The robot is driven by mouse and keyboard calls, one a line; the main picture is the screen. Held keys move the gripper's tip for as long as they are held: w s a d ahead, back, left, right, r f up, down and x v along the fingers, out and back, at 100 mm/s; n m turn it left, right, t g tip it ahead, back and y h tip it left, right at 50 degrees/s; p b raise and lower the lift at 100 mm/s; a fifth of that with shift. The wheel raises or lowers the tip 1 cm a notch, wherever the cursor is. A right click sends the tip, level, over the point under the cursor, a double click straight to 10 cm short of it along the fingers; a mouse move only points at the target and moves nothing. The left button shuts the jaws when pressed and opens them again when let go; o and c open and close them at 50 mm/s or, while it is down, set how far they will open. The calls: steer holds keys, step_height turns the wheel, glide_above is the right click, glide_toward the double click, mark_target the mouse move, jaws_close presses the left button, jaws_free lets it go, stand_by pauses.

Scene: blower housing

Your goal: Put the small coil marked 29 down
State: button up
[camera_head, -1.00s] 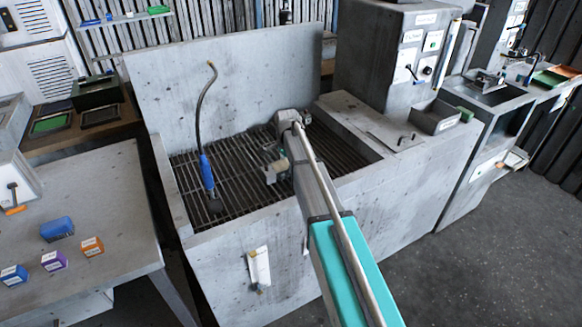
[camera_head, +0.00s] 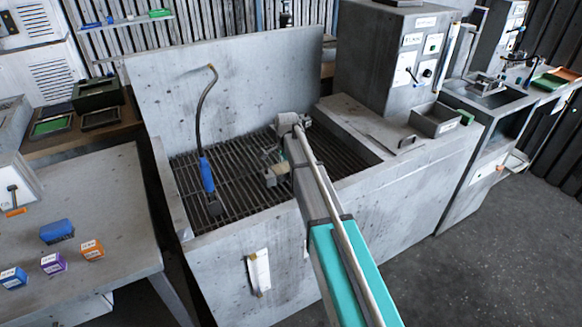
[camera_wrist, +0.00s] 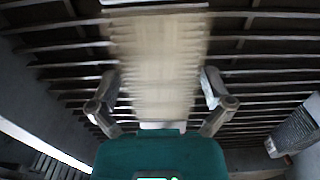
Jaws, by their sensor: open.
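The small coil (camera_wrist: 155,65) is a pale beige ribbed body over the slatted grate in the wrist view, where it is blurred. Its number cannot be read. In the head view the pale coil (camera_head: 280,171) sits low at the grate, partly hidden by my arm. My gripper (camera_wrist: 158,88) is open, with one finger on each side of the coil and close to it. Whether the fingers touch it cannot be told. The coil's underside is hidden, but it appears to be at the grate.
The grate (camera_head: 235,185) lies in a grey basin with a high back wall (camera_head: 240,95). A blue-handled hose (camera_head: 206,175) stands left of the coil. A grey ledge with a small tray (camera_head: 436,118) is at the right. Bare grate surrounds the coil.

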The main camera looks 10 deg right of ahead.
mark_target(288, 167)
steer(key=shift+r, duration=0.15)
step_height(288, 167, up, 12)
steer(key=p, duration=1.2)
stand_by(0.6)
steer(key=s+d+n, duration=0.1)
steer(key=s+n, duration=1.3)
steer(key=s, duration=1.5)
steer(key=shift+s+d, duration=0.2)
steer(key=shift+d, duration=0.2)
